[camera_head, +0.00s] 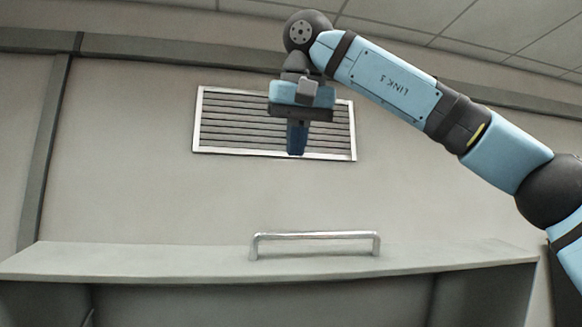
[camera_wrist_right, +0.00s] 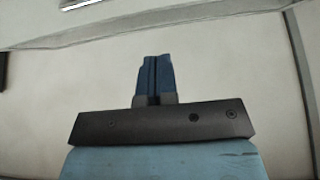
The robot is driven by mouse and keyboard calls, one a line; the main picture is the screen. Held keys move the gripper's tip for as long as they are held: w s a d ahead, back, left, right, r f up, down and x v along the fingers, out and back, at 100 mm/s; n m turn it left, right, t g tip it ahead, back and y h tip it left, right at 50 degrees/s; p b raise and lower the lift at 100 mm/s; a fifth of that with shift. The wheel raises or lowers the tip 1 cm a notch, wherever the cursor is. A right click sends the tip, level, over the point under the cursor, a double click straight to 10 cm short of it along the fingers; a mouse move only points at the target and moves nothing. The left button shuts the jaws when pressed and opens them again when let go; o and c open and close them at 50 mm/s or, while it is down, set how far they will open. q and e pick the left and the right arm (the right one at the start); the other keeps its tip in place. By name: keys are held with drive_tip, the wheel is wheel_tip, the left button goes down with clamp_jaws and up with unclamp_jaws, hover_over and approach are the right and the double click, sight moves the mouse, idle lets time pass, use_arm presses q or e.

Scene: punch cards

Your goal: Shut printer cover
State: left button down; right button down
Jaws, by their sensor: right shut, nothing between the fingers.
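The printer cover (camera_head: 180,262) appears to be the grey panel with a metal bar handle (camera_head: 316,237) near its middle, in the lower part of the head view. Below its front edge a dark recess shows. My right gripper (camera_head: 297,152) is above the handle, apart from it, pointing down. Its blue fingers are together and empty; they also show shut in the right wrist view (camera_wrist_right: 155,75). My left gripper is in neither view.
A slatted vent (camera_head: 235,122) is on the beige wall behind my right gripper. A dark vertical wall strip (camera_head: 45,150) stands at the left. The space between the gripper and the handle looks clear.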

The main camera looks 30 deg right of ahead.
hover_over(291, 233)
drive_tip(key=w, duration=0.2)
wheel_tip(291, 233, down, 7)
drive_tip(key=s+f, duration=0.1)
drive_tip(key=s+f+p, duration=0.1)
drive_tip(key=f, duration=0.1)
drive_tip(key=shift+d+f, duration=0.1)
drive_tip(key=shift+s+f, duration=0.15)
drive_tip(key=shift+f, duration=0.35)
drive_tip(key=shift+w+f, duration=0.15)
drive_tip(key=shift+w, duration=0.15)
drive_tip(key=shift+s, duration=0.1)
